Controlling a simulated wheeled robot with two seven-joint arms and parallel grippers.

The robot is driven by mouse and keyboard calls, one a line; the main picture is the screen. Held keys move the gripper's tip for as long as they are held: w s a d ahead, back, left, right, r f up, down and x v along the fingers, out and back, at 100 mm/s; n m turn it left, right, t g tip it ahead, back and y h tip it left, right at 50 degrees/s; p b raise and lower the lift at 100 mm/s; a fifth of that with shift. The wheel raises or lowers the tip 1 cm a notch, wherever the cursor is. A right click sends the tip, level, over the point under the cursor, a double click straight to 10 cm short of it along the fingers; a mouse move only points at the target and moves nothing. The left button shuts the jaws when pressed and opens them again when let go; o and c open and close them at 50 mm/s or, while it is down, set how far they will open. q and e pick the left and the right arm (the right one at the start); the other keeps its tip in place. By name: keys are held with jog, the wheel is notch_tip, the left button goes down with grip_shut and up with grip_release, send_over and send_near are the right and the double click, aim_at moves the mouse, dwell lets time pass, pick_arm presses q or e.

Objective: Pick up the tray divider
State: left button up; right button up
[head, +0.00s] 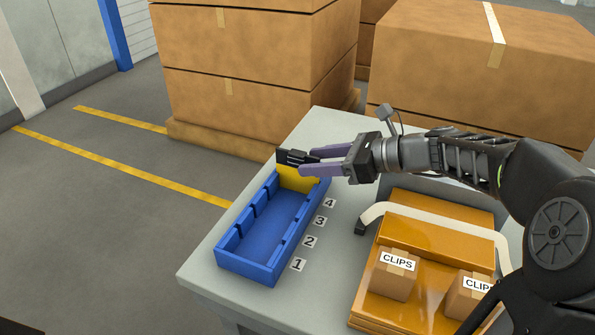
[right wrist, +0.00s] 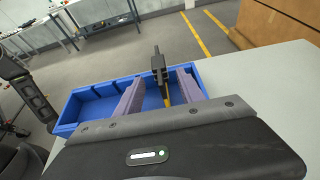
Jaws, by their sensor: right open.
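The tray divider is a yellow plate (head: 297,178) with a black grip (head: 292,157) on top. It stands upright at the far end of the blue tray (head: 228,252), near the label 4. My right gripper (head: 308,162) reaches in from the right with its purple fingers open. In the right wrist view, the black grip (right wrist: 158,68) shows between and just beyond the spread fingertips (right wrist: 160,77), with a gap on each side. Only a thin yellow edge of the plate shows there. My left gripper is not in view.
The grey table (head: 205,270) has number labels along the tray's right side. An orange bin (head: 435,240) with two CLIPS boxes (head: 392,277) stands to the right, below my right arm. Large cardboard boxes (head: 255,55) stand behind the table.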

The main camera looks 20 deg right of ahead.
aim_at(286, 162)
jog(key=shift+a+f, duration=0.1)
jog(key=shift+x, duration=1.2)
jog(key=shift+w, duration=0.15)
jog(key=x, duration=0.5)
jog(key=shift+b, duration=0.4)
jog(key=shift+c, duration=0.4)
grip_shut()
